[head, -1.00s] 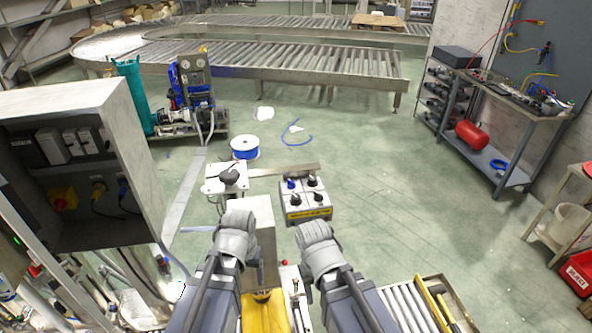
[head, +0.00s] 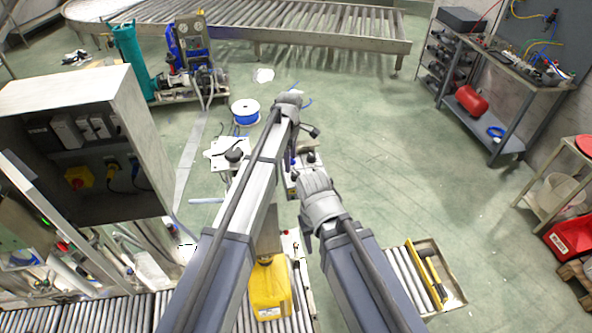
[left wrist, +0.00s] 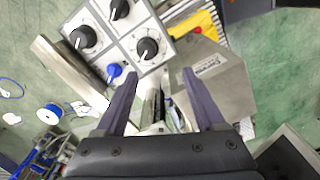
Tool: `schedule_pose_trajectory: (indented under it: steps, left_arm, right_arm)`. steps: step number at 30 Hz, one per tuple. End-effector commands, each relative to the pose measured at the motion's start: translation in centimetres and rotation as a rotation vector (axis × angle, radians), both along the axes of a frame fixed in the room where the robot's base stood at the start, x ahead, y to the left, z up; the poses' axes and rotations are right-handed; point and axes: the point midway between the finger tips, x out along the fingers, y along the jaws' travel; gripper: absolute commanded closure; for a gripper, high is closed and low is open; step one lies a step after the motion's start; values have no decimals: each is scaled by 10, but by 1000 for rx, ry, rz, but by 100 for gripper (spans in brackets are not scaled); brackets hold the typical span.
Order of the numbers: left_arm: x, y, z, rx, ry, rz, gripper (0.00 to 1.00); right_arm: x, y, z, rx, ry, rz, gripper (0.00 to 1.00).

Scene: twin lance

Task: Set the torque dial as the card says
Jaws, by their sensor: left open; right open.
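The grey dial box (head: 293,183) is mostly hidden behind my arms in the head view. In the left wrist view its pale panel (left wrist: 108,40) shows black knobs on round scales, one of them a near black knob (left wrist: 147,48), and a smaller blue knob (left wrist: 114,71). Scale markings are too small to read. My left gripper (head: 312,131) reaches over the box; in the left wrist view its fingers (left wrist: 159,73) are spread, empty, beside the panel's near edge. My right gripper (head: 307,243) is lower, mostly hidden under its wrist. I cannot make out a readable card.
A white plate with a dark knob (head: 234,155) stands left of the box. A blue cable spool (head: 245,112) lies behind. A grey cabinet (head: 75,110) is at left, a yellow container (head: 269,290) in front.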

Motion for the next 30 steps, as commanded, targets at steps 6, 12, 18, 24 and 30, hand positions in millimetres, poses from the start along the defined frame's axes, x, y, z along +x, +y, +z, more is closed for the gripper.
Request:
schedule_pose_trajectory:
  steps: [6,12,18,24,30]
  left_arm:
    - [20,-19,0,1,6,115,29]
    - [19,-19,-2,1,6,122,29]
    - [19,-18,-14,1,6,121,29]
    - [19,-18,-36,1,6,121,29]
    - [19,-18,-63,1,6,121,29]
  right_arm:
    - [0,0,0,0,0,0,50]
    - [0,0,-2,0,0,1,50]
    - [0,0,-14,-1,0,6,50]
    - [0,0,-36,-1,0,18,50]
    - [1,-1,-63,-2,1,34,50]
